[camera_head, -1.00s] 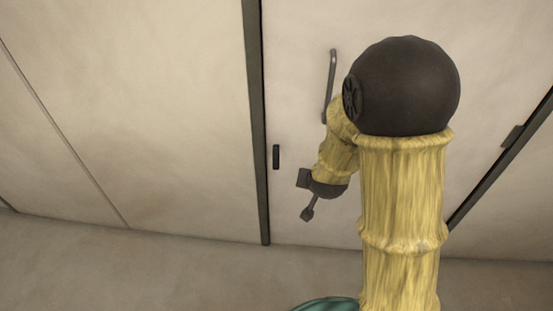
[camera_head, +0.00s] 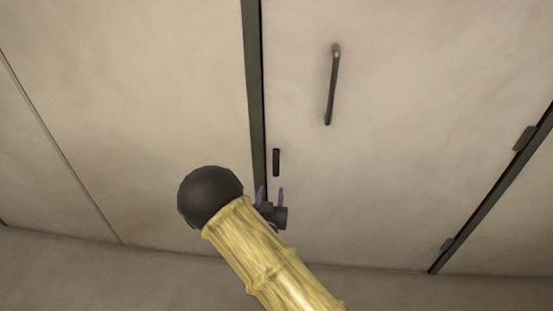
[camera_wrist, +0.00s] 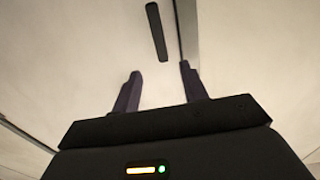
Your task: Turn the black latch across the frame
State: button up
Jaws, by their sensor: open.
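The black latch (camera_head: 276,162) is a short upright bar on the pale door, just right of the dark frame strip (camera_head: 256,110). It also shows in the wrist view (camera_wrist: 157,32), beyond the fingertips and roughly between their lines. My gripper (camera_head: 269,192) is just below the latch in the head view, with its two purple fingers pointing up. In the wrist view, my gripper (camera_wrist: 160,82) is open with nothing between the fingers. The fingertips appear apart from the latch.
A long dark handle (camera_head: 332,84) is on the door, above and right of the latch. Dark hinges (camera_head: 524,138) sit by the door's right edge. The floor (camera_head: 60,260) along the wall's foot is clear.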

aim_at(276, 163)
jog(key=w, duration=1.1)
jog(key=w+p, duration=0.1)
jog(key=w, duration=0.5)
jog(key=shift+w+d, duration=0.25)
jog(key=shift+d, duration=0.05)
jog(key=shift+c, duration=0.2)
grip_shut()
